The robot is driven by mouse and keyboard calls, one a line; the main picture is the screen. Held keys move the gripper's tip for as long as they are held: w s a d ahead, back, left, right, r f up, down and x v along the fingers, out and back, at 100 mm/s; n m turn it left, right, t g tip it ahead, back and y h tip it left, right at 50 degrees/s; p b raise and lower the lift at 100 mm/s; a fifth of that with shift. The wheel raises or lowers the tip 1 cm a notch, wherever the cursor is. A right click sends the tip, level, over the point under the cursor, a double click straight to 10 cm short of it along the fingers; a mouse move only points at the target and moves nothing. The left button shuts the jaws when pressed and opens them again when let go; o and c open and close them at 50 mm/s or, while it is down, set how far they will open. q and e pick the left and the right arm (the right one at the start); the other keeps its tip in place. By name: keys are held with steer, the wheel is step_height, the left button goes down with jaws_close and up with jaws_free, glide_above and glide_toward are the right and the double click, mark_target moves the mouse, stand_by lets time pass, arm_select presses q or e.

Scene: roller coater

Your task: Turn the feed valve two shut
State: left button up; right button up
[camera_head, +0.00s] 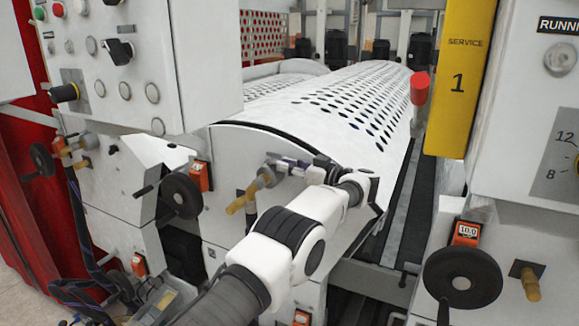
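A valve (265,178) with a grey metal body sits on the white end face of the middle machine unit. Its yellow-brown handle (236,206) points down and to the left. My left gripper (284,164) reaches in from the right, with its fingertips at or very near the valve body, above and to the right of the handle. The fingers are small and partly overlap the valve, so their opening and any contact are unclear. A similar valve (68,152) with yellow-brown parts is at the far left. I see no label numbering the valves. My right gripper is out of view.
A black handwheel (180,196) with an orange counter (200,176) stands left of the valve. Another handwheel (462,280) is at lower right. A control panel (125,60) overhangs at upper left. A perforated white cover (350,100) extends behind my arm.

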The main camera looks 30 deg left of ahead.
arm_select(q)
steer(key=o, duration=0.4)
steer(key=shift+a, duration=0.1)
steer(key=shift+o, duration=0.2)
steer(key=shift+s+a, duration=0.1)
steer(key=shift+a, duration=0.05)
steer(key=shift+m+t, duration=0.3)
